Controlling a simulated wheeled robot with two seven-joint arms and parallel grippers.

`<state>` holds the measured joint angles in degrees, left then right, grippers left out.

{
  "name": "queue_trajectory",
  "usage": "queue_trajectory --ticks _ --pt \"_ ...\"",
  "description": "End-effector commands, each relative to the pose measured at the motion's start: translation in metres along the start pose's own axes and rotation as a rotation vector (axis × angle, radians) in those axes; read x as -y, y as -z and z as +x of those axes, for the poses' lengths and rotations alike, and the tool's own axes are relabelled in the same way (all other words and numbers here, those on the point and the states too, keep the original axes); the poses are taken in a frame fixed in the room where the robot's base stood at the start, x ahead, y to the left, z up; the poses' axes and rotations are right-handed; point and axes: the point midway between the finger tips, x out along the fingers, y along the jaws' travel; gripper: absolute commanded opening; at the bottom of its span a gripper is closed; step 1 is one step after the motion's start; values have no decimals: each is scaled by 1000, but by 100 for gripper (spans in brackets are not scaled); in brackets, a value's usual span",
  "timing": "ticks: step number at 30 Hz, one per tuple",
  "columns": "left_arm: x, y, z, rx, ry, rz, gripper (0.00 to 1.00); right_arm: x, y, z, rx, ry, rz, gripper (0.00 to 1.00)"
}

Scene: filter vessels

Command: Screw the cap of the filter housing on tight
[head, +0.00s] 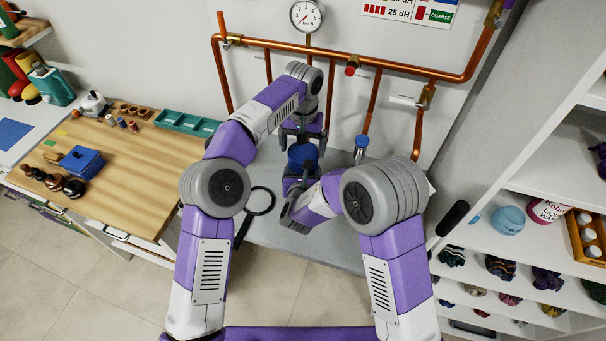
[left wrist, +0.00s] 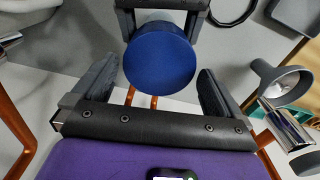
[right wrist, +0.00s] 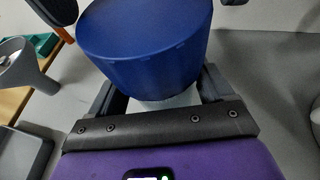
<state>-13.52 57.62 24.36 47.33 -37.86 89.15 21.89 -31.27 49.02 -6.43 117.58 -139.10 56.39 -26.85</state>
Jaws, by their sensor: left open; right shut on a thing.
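The blue cap (head: 302,157) sits on the filter housing above the grey bench. In the left wrist view the cap's round top (left wrist: 160,57) faces the camera. My left gripper (head: 302,142) is open over it, with one finger to each side and gaps between fingers and cap. In the right wrist view the cap (right wrist: 145,42) fills the upper middle, with the pale housing (right wrist: 172,100) below it. My right gripper (right wrist: 165,95) is shut on the housing under the cap. The cap hides much of that grip, and the thread is not visible.
A black ring-shaped wrench (head: 260,201) lies on the grey bench (head: 315,245) to the left. Copper pipes (head: 350,62) with a gauge (head: 306,15) run along the wall behind. A wooden worktop (head: 115,165) with small items is at left, shelves (head: 540,225) at right.

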Motion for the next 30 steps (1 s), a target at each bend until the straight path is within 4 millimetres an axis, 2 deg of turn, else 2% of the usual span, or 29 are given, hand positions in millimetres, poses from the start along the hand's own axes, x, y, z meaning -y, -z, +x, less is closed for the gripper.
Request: queue_trajectory --ticks 8,21,30 --pt "0 0 -1 3 1 -20 100 0 0 0 1 1 0 0" --pt "0 0 -31 2 3 -256 100 0 0 0 1 1 0 0" --pt "0 0 -35 0 0 -282 100 0 0 0 1 1 0 0"
